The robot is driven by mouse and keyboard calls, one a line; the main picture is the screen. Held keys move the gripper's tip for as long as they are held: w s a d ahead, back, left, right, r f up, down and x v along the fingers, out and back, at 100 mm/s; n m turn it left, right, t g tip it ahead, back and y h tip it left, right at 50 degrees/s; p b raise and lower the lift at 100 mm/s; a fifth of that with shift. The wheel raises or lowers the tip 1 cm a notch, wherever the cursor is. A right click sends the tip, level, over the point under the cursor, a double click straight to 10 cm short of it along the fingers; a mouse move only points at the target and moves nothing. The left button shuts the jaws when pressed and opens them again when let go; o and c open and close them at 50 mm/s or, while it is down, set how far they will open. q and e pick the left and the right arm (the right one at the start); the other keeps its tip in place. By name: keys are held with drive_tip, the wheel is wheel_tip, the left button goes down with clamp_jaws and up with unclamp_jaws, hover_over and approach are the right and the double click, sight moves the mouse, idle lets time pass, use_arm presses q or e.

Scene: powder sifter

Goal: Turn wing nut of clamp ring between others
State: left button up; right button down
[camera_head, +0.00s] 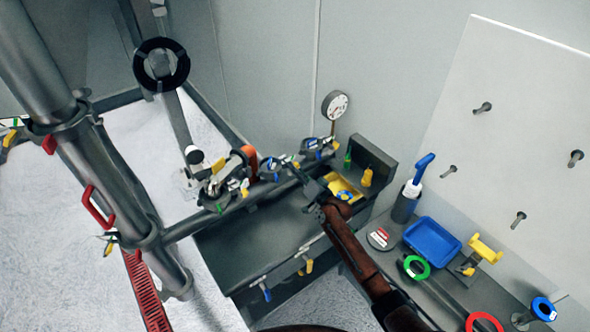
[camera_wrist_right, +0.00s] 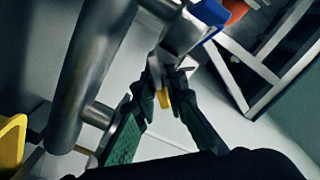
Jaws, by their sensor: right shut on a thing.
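Several metal clamp rings with coloured wing nuts sit along the dark horizontal pipe in the head view. One clamp ring (camera_head: 275,167) is in the middle and another clamp ring (camera_head: 318,149) is at the right end. My right gripper (camera_head: 310,183) reaches up from the lower right to just below these two. In the right wrist view, my right gripper (camera_wrist_right: 164,86) has its dark green fingers closed on a small yellow wing nut (camera_wrist_right: 162,99), below a metal clamp (camera_wrist_right: 183,38). The fingers partly hide the wing nut. My left gripper is not in view.
A pressure gauge (camera_head: 336,104) stands behind the pipe. A blue tray (camera_head: 431,243) and a green ring (camera_head: 417,267) are on the right bench. A thick vertical pipe (camera_head: 95,165) blocks the left.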

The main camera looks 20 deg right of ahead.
drive_tip(key=c, duration=2.1)
unclamp_jaws()
drive_tip(key=v, duration=1.2)
